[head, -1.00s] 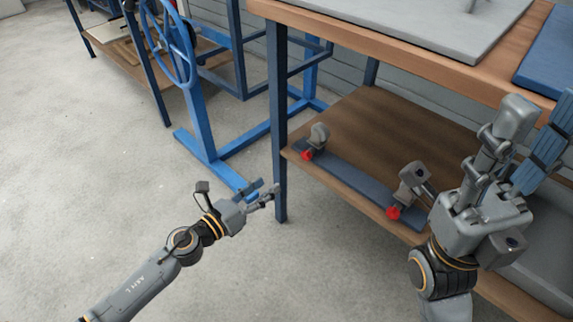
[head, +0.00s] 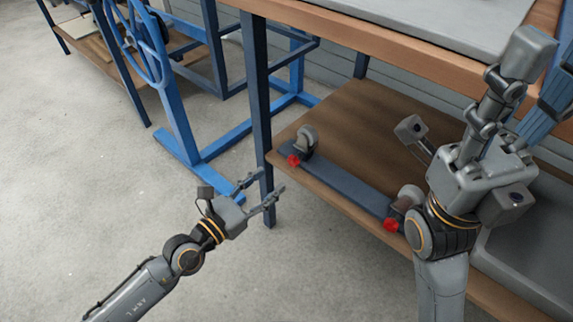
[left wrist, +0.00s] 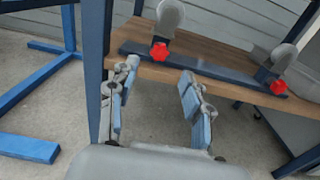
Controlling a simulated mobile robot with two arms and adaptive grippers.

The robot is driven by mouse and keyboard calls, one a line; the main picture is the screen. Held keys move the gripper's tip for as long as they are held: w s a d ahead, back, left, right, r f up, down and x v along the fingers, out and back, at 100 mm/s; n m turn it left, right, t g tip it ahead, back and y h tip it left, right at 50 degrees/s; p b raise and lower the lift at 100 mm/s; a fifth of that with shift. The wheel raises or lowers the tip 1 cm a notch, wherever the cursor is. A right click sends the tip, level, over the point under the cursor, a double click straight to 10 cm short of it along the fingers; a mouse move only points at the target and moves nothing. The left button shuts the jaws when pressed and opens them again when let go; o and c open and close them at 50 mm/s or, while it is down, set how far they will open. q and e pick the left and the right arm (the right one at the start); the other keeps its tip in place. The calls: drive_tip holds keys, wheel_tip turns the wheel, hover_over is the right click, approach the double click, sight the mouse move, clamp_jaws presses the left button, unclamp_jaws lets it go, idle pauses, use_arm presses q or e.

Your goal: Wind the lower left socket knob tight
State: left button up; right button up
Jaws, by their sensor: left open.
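The lower left socket knob (head: 294,160) is a small red lobed knob at the left front of the lower shelf, below a grey rounded socket (head: 307,139). In the left wrist view the knob (left wrist: 159,52) shows above and between the fingertips. My left gripper (head: 264,188) is open and empty, just outside the shelf's left front corner by the table leg. It is apart from the knob, with its fingers (left wrist: 158,73) pointing toward it.
A second red knob (head: 391,224) and socket stand at the right end of the dark bar (head: 345,184). The blue table leg (head: 258,110) is close beside my left gripper. A blue wheel stand (head: 180,125) is behind on the left. The grey floor at left is clear.

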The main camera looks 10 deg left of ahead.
sight(291, 163)
use_arm(q)
drive_tip(key=b+x, duration=0.1)
drive_tip(key=x, duration=0.6)
drive_tip(key=shift+w+d, duration=0.15)
clamp_jaws()
